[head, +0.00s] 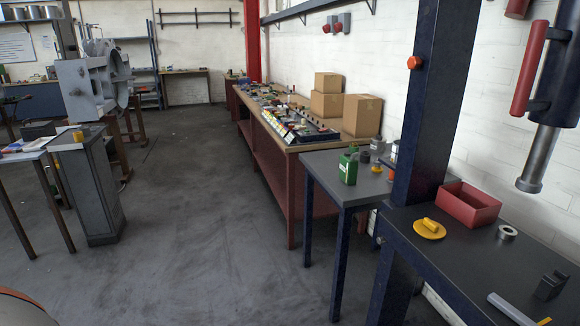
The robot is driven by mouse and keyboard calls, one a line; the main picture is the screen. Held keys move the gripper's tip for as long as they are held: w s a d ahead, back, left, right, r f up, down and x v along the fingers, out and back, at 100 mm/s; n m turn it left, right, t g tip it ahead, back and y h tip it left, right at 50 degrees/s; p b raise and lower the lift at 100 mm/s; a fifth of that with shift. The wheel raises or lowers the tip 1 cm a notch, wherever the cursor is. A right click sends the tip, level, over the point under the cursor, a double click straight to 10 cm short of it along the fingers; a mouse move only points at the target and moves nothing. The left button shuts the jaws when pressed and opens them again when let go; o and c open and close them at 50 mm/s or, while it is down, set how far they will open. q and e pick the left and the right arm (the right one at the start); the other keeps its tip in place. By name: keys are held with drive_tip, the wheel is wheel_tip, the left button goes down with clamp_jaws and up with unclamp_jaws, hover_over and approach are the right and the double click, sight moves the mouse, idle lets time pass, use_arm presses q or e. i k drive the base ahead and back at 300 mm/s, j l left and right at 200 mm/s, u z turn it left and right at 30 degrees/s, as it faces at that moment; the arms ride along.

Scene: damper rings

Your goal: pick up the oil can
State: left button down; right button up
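Neither of my grippers shows in the head view.
A dark post (432,100) rises between the side table and a dark bench (480,262) with a red bin (468,204). A long workbench (268,150) carries cardboard boxes (361,115). A grey pedestal (95,190) stands left. The middle floor is clear.

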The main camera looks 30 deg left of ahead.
sight(349, 165)
drive_tip(key=u, duration=0.5)
drive_tip(key=i+j+z, duration=0.4)
drive_tip(key=j, duration=0.25)
drive_tip(key=j+z, duration=0.2)
drive_tip(key=j, duration=0.15)
drive_tip(key=i+j+z, duration=0.2)
drive_tip(key=j, duration=0.2)
drive_tip(key=j+z, duration=0.2)
drive_tip(key=j, duration=0.2)
